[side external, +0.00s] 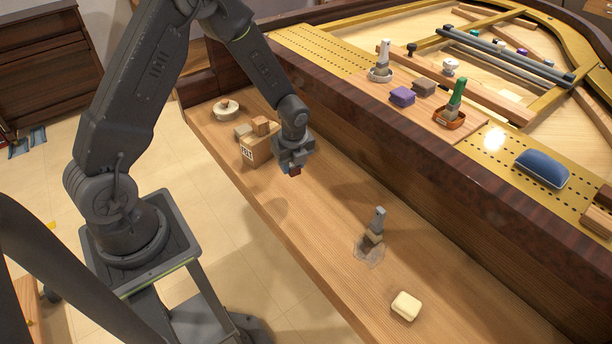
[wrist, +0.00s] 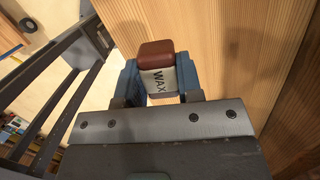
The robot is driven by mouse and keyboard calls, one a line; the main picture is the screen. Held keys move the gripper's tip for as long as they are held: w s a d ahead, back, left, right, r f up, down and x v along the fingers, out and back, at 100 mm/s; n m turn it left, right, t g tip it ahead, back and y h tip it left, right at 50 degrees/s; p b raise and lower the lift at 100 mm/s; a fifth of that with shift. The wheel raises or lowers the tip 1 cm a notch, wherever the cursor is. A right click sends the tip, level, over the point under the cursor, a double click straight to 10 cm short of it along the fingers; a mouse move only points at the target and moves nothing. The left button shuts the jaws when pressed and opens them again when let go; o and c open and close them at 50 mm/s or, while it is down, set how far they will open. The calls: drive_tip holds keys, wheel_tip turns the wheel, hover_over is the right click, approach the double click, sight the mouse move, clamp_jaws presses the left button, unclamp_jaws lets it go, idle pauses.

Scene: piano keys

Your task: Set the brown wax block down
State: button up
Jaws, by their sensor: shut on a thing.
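The brown wax block (wrist: 157,55) is between the fingers of my gripper (wrist: 157,84) in the wrist view. It has a red-brown top and a pale band marked "WAX". My gripper is shut on it. In the side view my gripper (side external: 295,168) points down over the wooden ledge, and the wax block (side external: 295,171) shows as a small dark red-brown piece below it. The block appears held above the ledge (side external: 320,215); the exact gap is hard to tell.
A cardboard box (side external: 256,150) with small blocks stands left of my gripper, near a round pale dish (side external: 227,110). A grey-handled brush (side external: 376,225) and a cream block (side external: 406,306) are on the ledge to the right. The ledge between is clear. The raised piano rim (side external: 400,130) runs behind.

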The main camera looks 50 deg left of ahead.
drive_tip(key=s+a+n+g, duration=0.1)
drive_tip(key=s+a+n, duration=0.35)
drive_tip(key=a, duration=0.25)
drive_tip(key=s+a+n, duration=0.3)
drive_tip(key=a+n, duration=0.3)
drive_tip(key=a, duration=0.2)
hover_over(278, 179)
drive_tip(key=shift+h, duration=0.3)
wheel_tip(278, 179, down, 6)
drive_tip(key=shift+d+f, duration=0.1)
drive_tip(key=shift+w+f, duration=0.15)
drive_tip(key=shift+f, duration=1.9)
drive_tip(key=shift+f, duration=0.1)
drive_tip(key=o, duration=0.9)
